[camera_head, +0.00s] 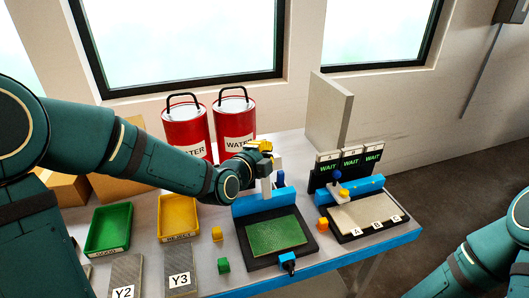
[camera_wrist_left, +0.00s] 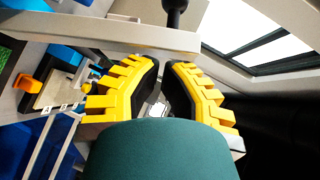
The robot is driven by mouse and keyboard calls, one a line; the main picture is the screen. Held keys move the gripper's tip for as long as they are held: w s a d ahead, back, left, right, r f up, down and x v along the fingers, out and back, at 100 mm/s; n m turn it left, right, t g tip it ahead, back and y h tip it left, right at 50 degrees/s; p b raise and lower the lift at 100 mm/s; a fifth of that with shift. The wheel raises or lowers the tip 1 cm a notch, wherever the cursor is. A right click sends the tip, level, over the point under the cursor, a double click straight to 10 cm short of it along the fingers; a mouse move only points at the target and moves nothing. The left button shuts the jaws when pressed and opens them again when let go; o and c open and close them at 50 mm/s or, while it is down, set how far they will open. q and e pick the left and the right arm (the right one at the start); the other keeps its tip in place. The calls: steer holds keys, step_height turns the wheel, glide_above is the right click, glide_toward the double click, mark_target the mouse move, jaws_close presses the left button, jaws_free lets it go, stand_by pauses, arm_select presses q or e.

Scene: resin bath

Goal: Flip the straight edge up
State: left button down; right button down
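The left work station holds a green plate (camera_head: 276,234) in a black frame, with a blue bar (camera_head: 262,203) along its back. A pale grey upright piece (camera_head: 265,187) stands at this bar, below my left gripper (camera_head: 262,148). In the left wrist view a long pale bar (camera_wrist_left: 100,32), possibly the straight edge, crosses just beyond my gripper's fingertips (camera_wrist_left: 163,62). A dark knob (camera_wrist_left: 175,12) rises above it. The yellow fingers are apart with a narrow empty gap. Contact with the bar cannot be told. My right arm shows at bottom right; its gripper is out of view.
A second station (camera_head: 370,213) with WAIT displays (camera_head: 350,168) stands to the right. Two red WATER cans (camera_head: 187,130) stand behind my left arm. Green (camera_head: 109,228) and yellow (camera_head: 178,216) trays lie left.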

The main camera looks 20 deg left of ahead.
arm_select(q)
steer(key=shift+w+a+n+g, duration=0.5)
steer(key=shift+w+a+g, duration=0.15)
steer(key=shift+w, duration=0.3)
steer(key=shift+r, duration=0.15)
